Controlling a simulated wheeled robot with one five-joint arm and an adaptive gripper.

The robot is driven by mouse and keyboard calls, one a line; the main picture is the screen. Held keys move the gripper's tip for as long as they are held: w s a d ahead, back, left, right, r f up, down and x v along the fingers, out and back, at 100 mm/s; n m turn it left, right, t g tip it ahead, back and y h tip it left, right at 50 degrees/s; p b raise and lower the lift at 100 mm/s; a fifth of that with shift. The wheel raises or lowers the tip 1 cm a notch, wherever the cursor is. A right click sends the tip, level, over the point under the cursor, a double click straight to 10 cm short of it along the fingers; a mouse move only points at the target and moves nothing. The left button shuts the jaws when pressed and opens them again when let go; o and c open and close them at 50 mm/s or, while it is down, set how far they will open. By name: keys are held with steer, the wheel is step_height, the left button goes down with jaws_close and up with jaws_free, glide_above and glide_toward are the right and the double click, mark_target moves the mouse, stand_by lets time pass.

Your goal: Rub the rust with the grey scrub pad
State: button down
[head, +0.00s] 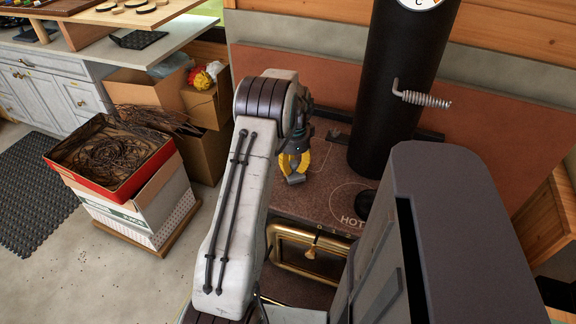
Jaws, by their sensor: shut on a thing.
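My gripper (294,164), with yellow fingers, is shut on the grey scrub pad (296,179). The pad is small and mostly hidden by the fingers. It is over the left part of the brown speckled stove top (318,195); I cannot tell whether it touches the surface. No distinct rust patch can be made out; any rust near the pad may be hidden by my arm or blend with the brown top.
A black stove pipe (395,90) with a coiled handle (422,98) rises behind the stove top. Beside it are a ring marked HOT and a dark round knob (365,199). A brass rail (300,263) runs along the front. Boxes (125,175) stand left.

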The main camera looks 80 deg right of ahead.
mark_target(310, 180)
steer(key=shift+s+a+f, duration=0.1)
steer(key=shift+s+a, duration=0.15)
steer(key=shift+s, duration=0.6)
steer(key=shift+s+a, duration=0.2)
steer(key=shift+s, duration=0.7)
steer(key=shift+s+a+f, duration=0.1)
steer(key=shift+s+a, duration=0.15)
steer(key=shift+s, duration=0.6)
steer(key=shift+s+r, duration=0.15)
steer(key=shift+r, duration=0.05)
steer(key=shift+w+d+f, duration=0.1)
steer(key=shift+w+d, duration=0.15)
steer(key=shift+w, duration=0.85)
steer(key=shift+w+d+f, duration=0.1)
steer(key=shift+w+d, duration=0.1)
steer(key=shift+w, duration=0.85)
steer(key=shift+w+d+r+p, duration=0.1)
steer(key=shift+w+d+p, duration=0.15)
steer(key=shift+w, duration=0.65)
steer(key=shift+w+d+p, duration=0.1)
steer(key=shift+w+d, duration=0.15)
steer(key=shift+w, duration=0.6)
steer(key=shift+s+d+p, duration=0.15)
steer(key=shift+d+p, duration=0.3)
steer(key=shift+d, duration=0.2)
steer(key=shift+s+d+p, duration=0.15)
steer(key=shift+d+p, duration=0.3)
steer(key=shift+d, duration=0.2)
steer(key=shift+s, duration=0.15)
